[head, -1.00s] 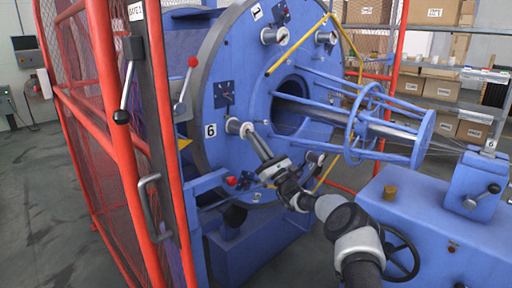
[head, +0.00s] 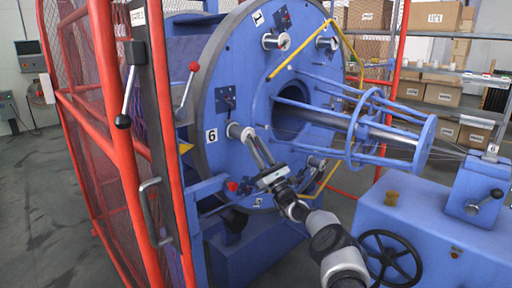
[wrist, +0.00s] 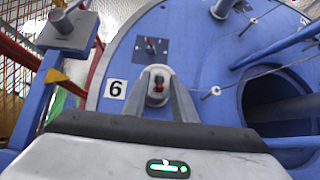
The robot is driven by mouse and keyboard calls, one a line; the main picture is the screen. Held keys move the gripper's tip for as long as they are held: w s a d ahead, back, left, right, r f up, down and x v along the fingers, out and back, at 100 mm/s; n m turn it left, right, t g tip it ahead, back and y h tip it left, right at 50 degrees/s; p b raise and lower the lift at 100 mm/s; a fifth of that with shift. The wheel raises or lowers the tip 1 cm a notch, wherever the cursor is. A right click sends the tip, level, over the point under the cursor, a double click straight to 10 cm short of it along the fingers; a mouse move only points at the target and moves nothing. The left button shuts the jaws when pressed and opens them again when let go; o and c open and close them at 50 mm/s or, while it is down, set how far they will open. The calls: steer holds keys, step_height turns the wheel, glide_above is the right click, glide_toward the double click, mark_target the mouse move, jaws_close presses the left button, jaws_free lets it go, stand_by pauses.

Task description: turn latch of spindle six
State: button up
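Spindle six is the silver round end (head: 238,131) beside the white "6" plate (head: 211,135) on the blue disc. In the wrist view the spindle end (wrist: 158,100) has a small red and dark piece at its centre, which looks like the latch (wrist: 158,82). My gripper (head: 248,138) reaches up to it. In the wrist view my gripper's two fingers (wrist: 159,80) stand apart, one on each side of that piece. I cannot tell whether they touch it. A dark square plate with a small lever (head: 226,98) sits above the spindle end.
The red mesh guard (head: 85,120) and its post with a handle (head: 150,210) stand at the left. A red-knobbed lever (head: 187,90) is near the disc. Blue guide rods (head: 345,100) jut out right of my gripper. A blue housing with a handwheel (head: 390,257) is at lower right.

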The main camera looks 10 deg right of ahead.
steer(key=shift+f, duration=0.1)
steer(key=p+v, duration=0.2)
steer(key=v, duration=1.5)
steer(key=shift+s+p, duration=0.2)
steer(key=shift+p, duration=0.2)
steer(key=shift+d, duration=0.1)
